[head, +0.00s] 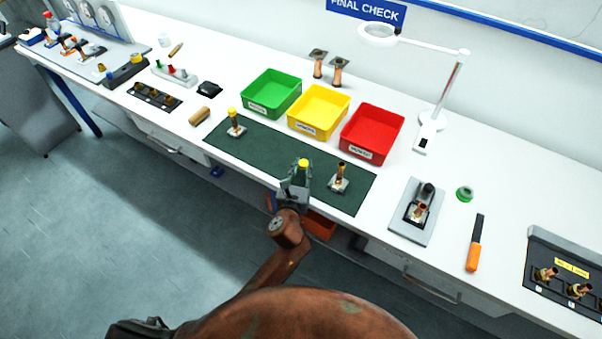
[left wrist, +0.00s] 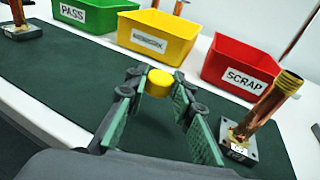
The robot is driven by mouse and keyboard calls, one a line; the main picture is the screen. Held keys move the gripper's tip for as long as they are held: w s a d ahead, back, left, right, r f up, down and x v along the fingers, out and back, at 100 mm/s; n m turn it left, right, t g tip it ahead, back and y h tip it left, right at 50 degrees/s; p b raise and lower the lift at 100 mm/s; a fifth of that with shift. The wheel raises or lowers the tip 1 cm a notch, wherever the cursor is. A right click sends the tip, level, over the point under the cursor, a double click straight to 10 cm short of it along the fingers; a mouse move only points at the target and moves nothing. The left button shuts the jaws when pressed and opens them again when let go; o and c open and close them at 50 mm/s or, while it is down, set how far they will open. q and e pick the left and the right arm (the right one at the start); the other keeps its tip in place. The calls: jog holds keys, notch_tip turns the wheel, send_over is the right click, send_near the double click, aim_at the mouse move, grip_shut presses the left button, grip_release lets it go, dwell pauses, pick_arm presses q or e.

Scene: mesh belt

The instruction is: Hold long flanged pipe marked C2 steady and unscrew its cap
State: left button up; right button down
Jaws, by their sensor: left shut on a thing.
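My left gripper (head: 297,182) is over the front of the green mat, with its fingertips closed at a yellow cap (head: 303,163). In the left wrist view the yellow cap (left wrist: 159,83) sits between the fingertips (left wrist: 160,88). The pipe under this cap is hidden by the fingers, and I cannot see its marking. A copper pipe with an open threaded top (head: 341,174) stands on a grey base to the right; its tag is too small to read. Another pipe with a yellow cap (head: 234,122) stands at the mat's left. My right gripper is not in view.
Green (head: 270,107), yellow (head: 312,129) and red (head: 355,153) bins stand behind the mat (head: 265,150). A grey fixture (head: 400,222), a green ring (head: 464,194) and an orange-handled tool (head: 472,256) lie to the right. A magnifier lamp (head: 428,125) stands behind them.

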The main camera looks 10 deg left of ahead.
aim_at(301, 175)
pick_arm(q)
jog(key=shift+w+a+f, duration=0.1)
jog(key=shift+w+f, duration=0.05)
jog(key=shift+f, duration=0.1)
jog(key=f, duration=0.1)
jog(key=f+b, duration=0.1)
jog(key=f, duration=0.1)
jog(key=shift+w+a+f+b, duration=0.25)
jog(key=shift+a+b, duration=0.05)
jog(key=shift+a, duration=0.05)
jog(key=shift+f, duration=0.25)
jog(key=shift+r, duration=0.1)
jog(key=shift+o, duration=1.4)
jog(key=shift+f, duration=0.2)
jog(key=o, duration=0.5)
jog(key=shift+c, duration=0.2)
